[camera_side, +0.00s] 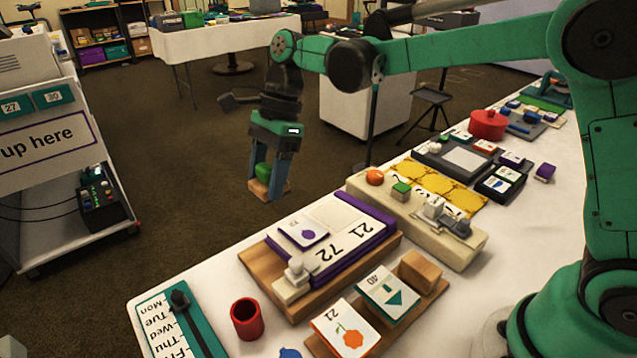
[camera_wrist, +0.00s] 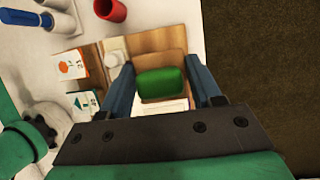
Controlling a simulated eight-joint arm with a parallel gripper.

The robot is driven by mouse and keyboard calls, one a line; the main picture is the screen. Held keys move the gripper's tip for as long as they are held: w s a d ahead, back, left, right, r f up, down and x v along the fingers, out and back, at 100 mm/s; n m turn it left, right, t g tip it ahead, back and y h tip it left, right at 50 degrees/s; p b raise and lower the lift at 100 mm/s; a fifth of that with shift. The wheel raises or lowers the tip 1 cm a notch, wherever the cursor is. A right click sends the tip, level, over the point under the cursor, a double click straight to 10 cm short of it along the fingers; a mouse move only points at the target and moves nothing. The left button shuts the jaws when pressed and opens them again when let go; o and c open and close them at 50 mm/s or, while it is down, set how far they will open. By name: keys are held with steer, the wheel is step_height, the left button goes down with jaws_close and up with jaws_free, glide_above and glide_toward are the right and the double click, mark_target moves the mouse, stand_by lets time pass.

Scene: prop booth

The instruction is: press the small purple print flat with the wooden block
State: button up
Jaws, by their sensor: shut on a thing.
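My gripper (camera_side: 268,187) is shut on the wooden block (camera_side: 259,189), which has a green grip on top, and holds it in the air. In the wrist view, the green grip of the block (camera_wrist: 161,84) sits between the two fingers of my gripper (camera_wrist: 165,88). The small purple print (camera_side: 303,231), a white card with a purple drop, lies on a purple-edged board marked 21 and 72 (camera_side: 352,258). The block is apart from the print, above and to its left in the side view. The print is not clearly visible in the wrist view.
A wooden base (camera_side: 397,243) lies under the board, with a pale peg-like piece (camera_side: 296,276) at its near corner. A red cup (camera_side: 246,319), cards on a stand (camera_side: 346,326) and a cream tray (camera_side: 470,250) crowd the white table. Open floor lies left of the table.

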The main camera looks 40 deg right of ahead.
mark_target(297, 234)
steer(key=d+f, duration=0.1)
steer(key=d, duration=0.1)
steer(key=s+d+f, duration=0.1)
steer(key=shift+s+d+f, duration=0.2)
steer(key=shift+d+f, duration=0.15)
steer(key=shift+d, duration=0.05)
steer(key=shift+s+f, duration=0.2)
steer(key=shift+f, duration=1)
steer(key=shift+s+f, duration=0.15)
steer(key=shift+f, duration=1)
steer(key=shift+s+f, duration=0.1)
steer(key=shift+f, duration=0.5)
steer(key=shift+w+r, duration=0.25)
steer(key=shift+r, duration=1.3)
steer(key=shift+w+r, duration=0.2)
steer(key=shift+r, duration=1.3)
